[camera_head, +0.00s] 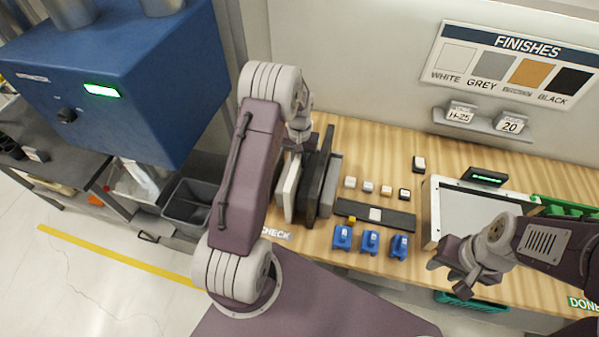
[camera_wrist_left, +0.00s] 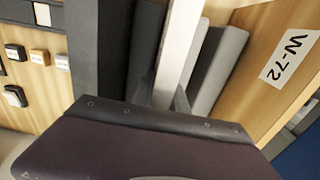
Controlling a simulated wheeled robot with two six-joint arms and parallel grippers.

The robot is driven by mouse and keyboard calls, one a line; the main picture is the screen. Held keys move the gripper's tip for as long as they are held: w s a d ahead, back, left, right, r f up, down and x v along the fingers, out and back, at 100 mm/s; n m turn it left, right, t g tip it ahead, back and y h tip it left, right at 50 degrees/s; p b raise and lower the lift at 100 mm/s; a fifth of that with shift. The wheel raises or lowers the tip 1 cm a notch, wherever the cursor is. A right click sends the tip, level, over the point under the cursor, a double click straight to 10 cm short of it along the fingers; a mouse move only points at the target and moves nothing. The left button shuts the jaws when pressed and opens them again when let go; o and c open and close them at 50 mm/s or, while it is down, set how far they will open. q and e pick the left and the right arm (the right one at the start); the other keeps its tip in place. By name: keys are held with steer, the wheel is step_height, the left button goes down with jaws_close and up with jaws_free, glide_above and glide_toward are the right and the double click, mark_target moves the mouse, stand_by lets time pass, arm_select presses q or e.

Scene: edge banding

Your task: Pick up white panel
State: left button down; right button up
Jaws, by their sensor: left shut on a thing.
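The white panel (camera_head: 290,187) stands upright on edge in a row with darker panels on the wooden bench, left of centre in the head view. In the left wrist view, the white panel (camera_wrist_left: 177,52) rises between dark and grey panels. My left gripper (camera_wrist_left: 167,98) is at this panel, shut on it; its fingers are partly hidden among the panels. In the head view my left arm hides part of the row. My right gripper (camera_head: 447,278) is empty, with its fingers apart, over the bench's front edge at the right.
Black panels (camera_head: 318,175) and a grey panel (camera_head: 331,187) stand close beside the white one. Blue clips (camera_head: 370,242), small sample blocks (camera_head: 368,187) and a dark strip (camera_head: 390,218) lie to the right. A framed tray (camera_head: 470,215) stands further right. A blue machine (camera_head: 125,75) is at the left.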

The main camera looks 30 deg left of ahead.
arm_select(q)
steer(key=shift+w+r, duration=0.1)
steer(key=shift+r, duration=0.05)
stand_by(0.4)
steer(key=shift+a+r, duration=0.1)
steer(key=shift+r, duration=0.05)
step_height(320, 180, up, 18)
steer(key=b, duration=0.3)
steer(key=shift+f+b, duration=0.25)
steer(key=shift+b, duration=0.15)
